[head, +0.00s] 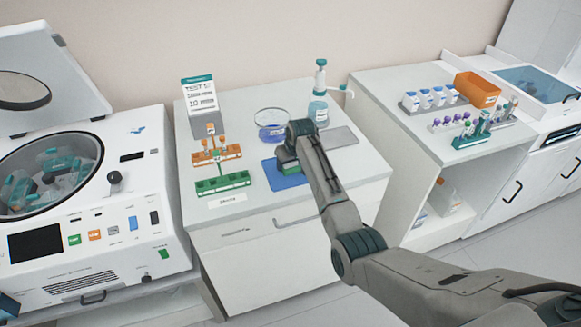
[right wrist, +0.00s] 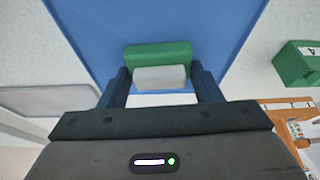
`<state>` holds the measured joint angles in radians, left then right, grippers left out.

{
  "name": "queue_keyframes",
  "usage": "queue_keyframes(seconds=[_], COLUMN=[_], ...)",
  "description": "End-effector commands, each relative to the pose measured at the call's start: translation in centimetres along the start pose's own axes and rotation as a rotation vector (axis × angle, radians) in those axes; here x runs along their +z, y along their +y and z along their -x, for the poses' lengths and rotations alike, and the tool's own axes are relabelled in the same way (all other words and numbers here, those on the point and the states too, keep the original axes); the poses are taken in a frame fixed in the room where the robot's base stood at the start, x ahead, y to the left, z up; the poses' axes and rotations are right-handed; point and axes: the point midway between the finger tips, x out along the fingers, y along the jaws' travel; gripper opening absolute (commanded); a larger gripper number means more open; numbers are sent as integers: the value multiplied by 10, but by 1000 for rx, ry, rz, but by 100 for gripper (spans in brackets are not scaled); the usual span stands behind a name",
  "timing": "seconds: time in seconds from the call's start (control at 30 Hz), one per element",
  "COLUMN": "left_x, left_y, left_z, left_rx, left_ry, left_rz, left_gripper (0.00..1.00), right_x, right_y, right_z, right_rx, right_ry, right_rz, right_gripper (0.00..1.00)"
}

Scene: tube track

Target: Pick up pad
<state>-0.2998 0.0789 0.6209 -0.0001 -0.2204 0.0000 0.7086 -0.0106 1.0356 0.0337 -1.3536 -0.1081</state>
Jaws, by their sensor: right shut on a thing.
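The pad, a small block with a green part and a pale grey-white part (right wrist: 160,76), shows between the fingers of my right gripper (right wrist: 162,86) in the right wrist view. My right gripper is shut on it, over a blue mat (right wrist: 160,20). In the head view my right gripper (head: 288,166) is over the blue mat (head: 290,181), and the pad is mostly hidden behind it. I cannot tell whether the pad touches the mat. My left gripper is not in view.
A green rack (head: 222,183) and an orange rack (head: 217,155) stand left of the mat. A glass dish (head: 271,131) and a pump bottle (head: 319,105) stand behind. A grey tray (head: 338,137) lies right. A centrifuge (head: 100,220) is at the left.

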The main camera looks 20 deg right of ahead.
Motion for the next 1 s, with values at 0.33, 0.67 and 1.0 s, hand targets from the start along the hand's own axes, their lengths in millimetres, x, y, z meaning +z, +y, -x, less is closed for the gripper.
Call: queue_keyframes(seconds=[0.33, 0.67, 1.0], left_x=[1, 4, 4], left_y=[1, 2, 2], left_z=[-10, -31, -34], left_rx=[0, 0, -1], left_ry=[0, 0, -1], left_rz=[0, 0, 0], left_gripper=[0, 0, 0], right_x=[-9, -33, -39], right_y=[0, 0, 0], right_z=[19, 77, 93], right_rx=[1, 0, 0], right_ry=[6, 4, 0], right_rz=[0, 0, 0], right_gripper=[37, 37, 37])
